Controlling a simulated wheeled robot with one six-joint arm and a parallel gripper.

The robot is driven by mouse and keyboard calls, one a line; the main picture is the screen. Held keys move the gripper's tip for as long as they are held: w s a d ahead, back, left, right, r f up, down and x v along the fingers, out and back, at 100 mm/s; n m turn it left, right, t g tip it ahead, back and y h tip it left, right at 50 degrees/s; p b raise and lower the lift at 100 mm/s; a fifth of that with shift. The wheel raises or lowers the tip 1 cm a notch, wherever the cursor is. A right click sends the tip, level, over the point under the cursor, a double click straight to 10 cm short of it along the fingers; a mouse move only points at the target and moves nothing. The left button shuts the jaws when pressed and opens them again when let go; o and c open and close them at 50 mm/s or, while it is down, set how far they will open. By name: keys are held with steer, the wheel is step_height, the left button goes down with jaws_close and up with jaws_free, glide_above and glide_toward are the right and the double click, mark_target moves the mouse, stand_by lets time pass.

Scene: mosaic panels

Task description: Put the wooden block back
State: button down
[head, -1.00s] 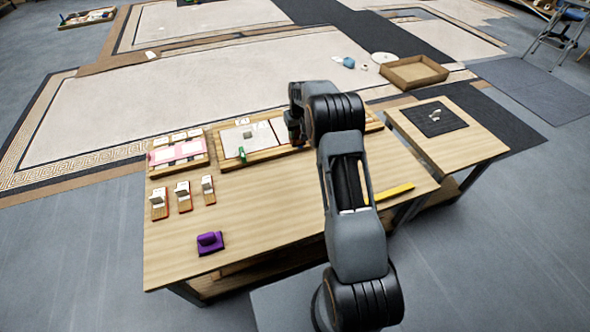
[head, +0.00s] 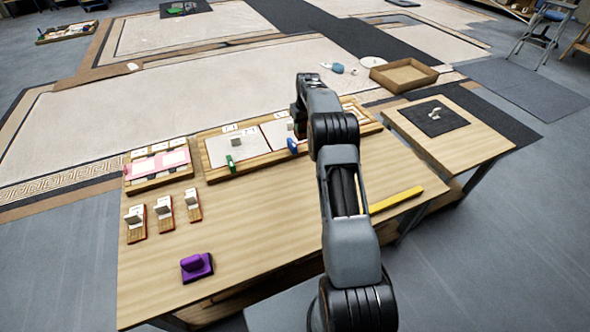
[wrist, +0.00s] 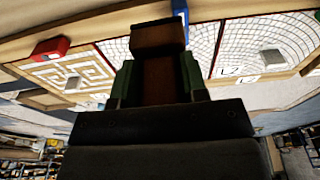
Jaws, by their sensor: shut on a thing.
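My gripper (wrist: 160,80) shows in the wrist view with its two green-padded fingers shut on a brown wooden block (wrist: 158,37). The block is held between the fingers, above or over the panel tray; its contact with the tray cannot be told. In the head view my gripper's fingers and the block are hidden behind my arm. The long wooden panel tray (head: 215,178) lies along the table's far edge, with a green handle (head: 231,164) and a blue handle (head: 294,146) at its near side. A red handle (wrist: 50,48) shows beside a maze-patterned panel (wrist: 75,74) in the wrist view.
A pink-panelled tray (head: 130,184) and several small card stands (head: 164,212) sit on the table's left. A purple block (head: 196,266) lies near the front. A yellow bar (head: 396,199) lies right of my arm. A dark mat (head: 432,118) lies on the side table.

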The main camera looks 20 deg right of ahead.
steer(key=shift+s+a+f+b, duration=0.55)
steer(key=shift+s+a+f, duration=0.65)
steer(key=shift+s+f, duration=0.25)
steer(key=shift+s+a+f+b, duration=0.55)
steer(key=shift+s+a+f, duration=0.6)
steer(key=shift+s+f, duration=0.25)
steer(key=shift+s+a+f+b, duration=0.55)
steer(key=shift+s+a+f, duration=0.65)
steer(key=shift+s+f, duration=0.25)
steer(key=shift+w+f+b, duration=0.1)
steer(key=shift+f+b, duration=0.2)
steer(key=shift+f, duration=1.2)
steer(key=shift+f, duration=0.1)
steer(key=c, duration=0.6)
jaws_free()
steer(key=shift+c, duration=0.2)
